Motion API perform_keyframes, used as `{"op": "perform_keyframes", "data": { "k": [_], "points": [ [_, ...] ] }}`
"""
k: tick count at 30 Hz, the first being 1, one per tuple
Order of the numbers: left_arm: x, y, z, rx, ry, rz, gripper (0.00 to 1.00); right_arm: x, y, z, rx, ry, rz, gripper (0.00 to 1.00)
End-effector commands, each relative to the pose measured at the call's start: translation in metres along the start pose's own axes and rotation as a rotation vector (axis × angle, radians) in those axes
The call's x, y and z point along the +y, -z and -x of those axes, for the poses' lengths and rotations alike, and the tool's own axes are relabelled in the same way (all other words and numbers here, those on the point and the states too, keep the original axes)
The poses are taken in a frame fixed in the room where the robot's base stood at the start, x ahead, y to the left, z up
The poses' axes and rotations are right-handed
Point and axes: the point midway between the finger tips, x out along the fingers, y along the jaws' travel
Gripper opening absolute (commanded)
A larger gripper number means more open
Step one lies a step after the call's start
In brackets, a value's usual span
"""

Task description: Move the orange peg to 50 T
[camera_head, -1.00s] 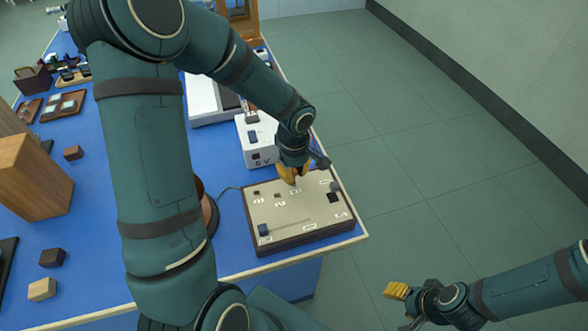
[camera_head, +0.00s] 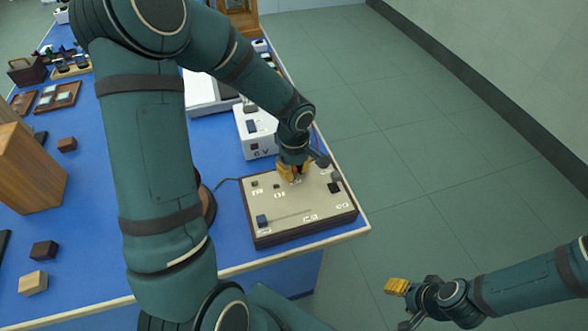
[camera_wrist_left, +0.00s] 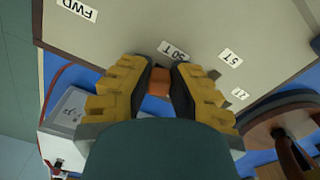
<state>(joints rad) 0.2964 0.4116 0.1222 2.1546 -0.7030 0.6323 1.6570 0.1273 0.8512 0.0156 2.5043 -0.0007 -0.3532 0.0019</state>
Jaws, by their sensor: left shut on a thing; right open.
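The orange peg (camera_wrist_left: 160,82) shows in the left wrist view between the yellow fingers of my left gripper (camera_wrist_left: 158,75), which is shut on it. The "50 T" label (camera_wrist_left: 172,50) on the pale board is just beyond the peg. The "5 T" label (camera_wrist_left: 230,57) is further right. In the head view my left gripper (camera_head: 293,178) is low over the far part of the board (camera_head: 290,228), and the peg is hard to make out. Whether the peg's lower end sits in a hole is hidden. My right gripper (camera_head: 397,287) is open and empty, away from the table.
A blue knob (camera_head: 262,221) stands at the board's near left, and a dark square (camera_head: 334,187) at its right. A white 6 V box (camera_head: 257,138) stands behind the board. Wooden blocks (camera_head: 33,283) lie at the left. Floor is clear at the right.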

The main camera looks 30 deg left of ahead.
Motion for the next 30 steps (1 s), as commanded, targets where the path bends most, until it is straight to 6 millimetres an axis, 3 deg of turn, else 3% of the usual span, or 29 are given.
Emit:
{"op": "perform_keyframes", "data": {
  "k": [1,2,3,4,13,17,30],
  "points": [
    [0.000,0.000,0.000,0.000,0.000,0.000,0.00,0.000,0.000,0.000,0.000,0.000,0.000,0.53],
    [0.000,0.000,0.000,0.000,0.000,0.000,0.27,0.000,0.000,0.000,0.000,0.000,0.000,0.53],
    [0.000,0.000,0.000,0.000,0.000,0.000,0.41,0.000,0.000,0.000,0.000,0.000,0.000,0.53],
    [0.000,0.000,0.000,0.000,0.000,0.000,0.48,0.000,0.000,0.000,0.000,0.000,0.000,0.53],
    [0.000,0.000,0.001,0.000,0.000,0.000,0.48,0.000,0.000,0.000,0.000,0.000,0.000,0.53],
    [0.001,0.001,0.010,0.003,-0.002,0.001,0.48,0.000,0.000,0.000,0.000,0.000,0.000,0.53],
    [0.001,0.000,0.092,0.003,-0.004,0.001,0.48,0.000,0.000,0.000,0.000,0.000,0.000,0.53]
  ]
}}
